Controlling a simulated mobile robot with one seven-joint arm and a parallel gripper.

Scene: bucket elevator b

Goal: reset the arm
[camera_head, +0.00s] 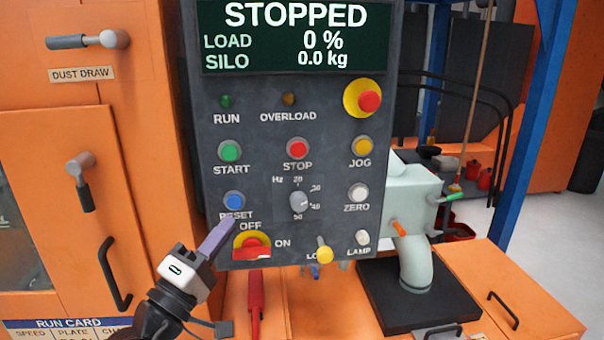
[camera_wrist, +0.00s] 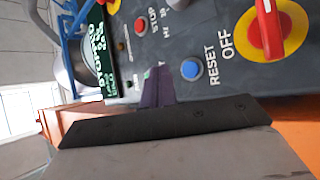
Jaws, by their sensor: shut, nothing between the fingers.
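My gripper (camera_head: 226,226) is shut and empty, its purple fingers together just below and left of the blue RESET button (camera_head: 234,200) in the head view. In the wrist view the shut fingers (camera_wrist: 157,78) lie in front of the control panel, with the blue button (camera_wrist: 190,69) to their right. I cannot tell whether the fingertips touch the panel. The grey control panel (camera_head: 265,120) has a screen (camera_head: 295,35) reading STOPPED, load 0 %, silo 0.0 kg. The red OFF/ON switch (camera_head: 252,246) on its yellow plate sits right of the gripper.
The panel also carries a green START button (camera_head: 229,151), a red STOP button (camera_head: 298,149) and an emergency stop (camera_head: 369,101). An orange cabinet (camera_head: 130,120) with a black handle (camera_head: 112,272) stands at left. A pale spout (camera_head: 412,255) and a blue post (camera_head: 537,120) stand right.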

